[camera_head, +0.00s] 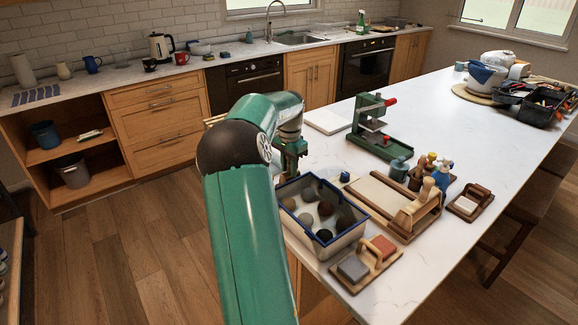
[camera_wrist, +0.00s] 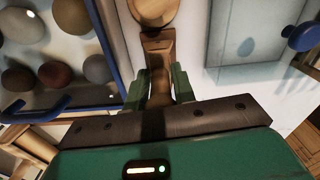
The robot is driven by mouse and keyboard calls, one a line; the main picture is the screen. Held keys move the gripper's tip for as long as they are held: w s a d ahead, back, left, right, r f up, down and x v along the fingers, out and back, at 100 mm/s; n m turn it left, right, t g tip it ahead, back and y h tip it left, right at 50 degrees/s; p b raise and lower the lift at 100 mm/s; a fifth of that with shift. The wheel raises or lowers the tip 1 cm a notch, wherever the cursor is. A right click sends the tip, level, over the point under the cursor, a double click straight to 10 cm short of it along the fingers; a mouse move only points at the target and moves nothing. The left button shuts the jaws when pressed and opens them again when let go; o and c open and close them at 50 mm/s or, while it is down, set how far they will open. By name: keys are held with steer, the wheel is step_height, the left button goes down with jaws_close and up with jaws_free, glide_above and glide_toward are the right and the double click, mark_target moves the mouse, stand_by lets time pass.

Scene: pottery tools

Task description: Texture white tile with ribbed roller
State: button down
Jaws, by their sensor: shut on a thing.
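My gripper (camera_wrist: 158,85) is shut on a brown wooden tool (camera_wrist: 158,55) with a round, paler wooden end (camera_wrist: 153,12). Its far side is hidden, and I cannot tell whether it is ribbed. In the head view my gripper (camera_head: 290,158) is just behind the blue-rimmed tray, partly hidden by my arm; the held tool is not clear there. A flat white slab (camera_head: 327,121) lies on the counter beyond my gripper. I cannot tell whether it is the white tile. A pale panel (camera_wrist: 248,55) shows right of the tool in the wrist view.
The blue-rimmed tray (camera_head: 352,240) holds several round balls; its rim (camera_wrist: 105,45) is left of my gripper. A green press (camera_head: 366,140), a wooden-framed board (camera_head: 378,192), a rack of grey and red blocks (camera_head: 365,268) and bottles (camera_head: 440,176) stand around.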

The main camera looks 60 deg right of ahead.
steer(key=c, duration=1.1)
jaws_free()
steer(key=shift+r, duration=0.1)
step_height(320, 180, up, 13)
steer(key=shift+r, duration=0.3)
